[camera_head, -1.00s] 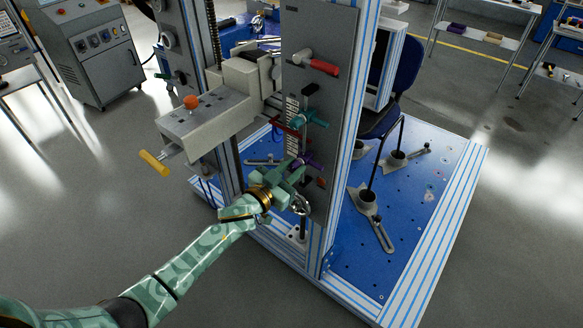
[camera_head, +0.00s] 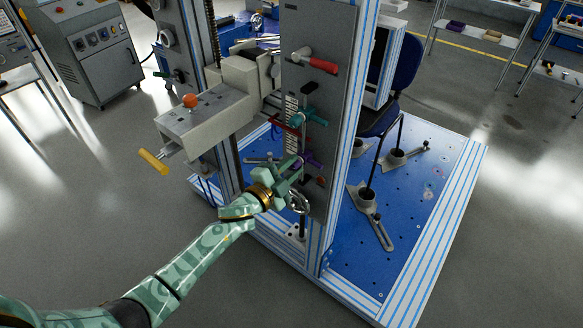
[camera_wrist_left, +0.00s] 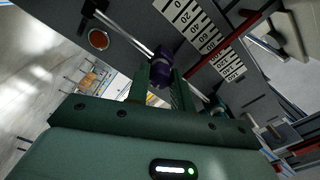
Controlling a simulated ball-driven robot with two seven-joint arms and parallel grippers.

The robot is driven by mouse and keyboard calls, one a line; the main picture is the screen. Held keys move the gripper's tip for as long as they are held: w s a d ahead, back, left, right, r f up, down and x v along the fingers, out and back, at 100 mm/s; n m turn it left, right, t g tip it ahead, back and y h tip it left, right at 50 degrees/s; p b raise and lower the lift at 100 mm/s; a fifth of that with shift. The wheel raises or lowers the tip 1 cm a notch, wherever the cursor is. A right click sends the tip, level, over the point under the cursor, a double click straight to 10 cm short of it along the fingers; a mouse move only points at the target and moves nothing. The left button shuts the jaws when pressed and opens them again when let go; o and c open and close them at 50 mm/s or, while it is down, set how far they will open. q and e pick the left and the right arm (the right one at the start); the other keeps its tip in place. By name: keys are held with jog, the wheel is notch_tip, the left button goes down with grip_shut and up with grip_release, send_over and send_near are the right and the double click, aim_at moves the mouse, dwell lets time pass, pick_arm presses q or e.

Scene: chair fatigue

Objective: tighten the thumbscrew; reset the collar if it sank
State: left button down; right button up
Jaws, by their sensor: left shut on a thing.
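A purple collar or knob (camera_head: 312,161) sits low on a thin upright rod at the front of the grey column panel. In the left wrist view the purple part (camera_wrist_left: 160,66) is between the fingertips of my left gripper (camera_head: 297,171), which is shut on it. The gripper (camera_wrist_left: 161,86) partly hides the part, and I cannot make out a separate thumbscrew. A teal clamp (camera_head: 312,118) is above it on the same rod. A white number scale (camera_wrist_left: 193,28) runs beside the rod. My right gripper is not in view.
A handwheel (camera_head: 298,201) is just below my left gripper. A red handle (camera_head: 322,66) and a red pointer (camera_head: 284,122) stick out from the column. A beige block with an orange knob (camera_head: 190,101) juts out left. The floor at front left is clear.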

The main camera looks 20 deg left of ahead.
pick_arm(q)
jog(key=m, duration=0.4)
jog(key=shift+f+m+b, duration=0.15)
jog(key=shift+m+b, duration=0.15)
jog(key=shift+b, duration=0.1)
jog(key=shift+m+b, duration=0.45)
jog(key=shift+m, duration=1.85)
jog(key=c, duration=1.2)
grip_release()
jog(key=p+v, duration=0.1)
jog(key=v, duration=1.5)
jog(key=shift+s, duration=0.25)
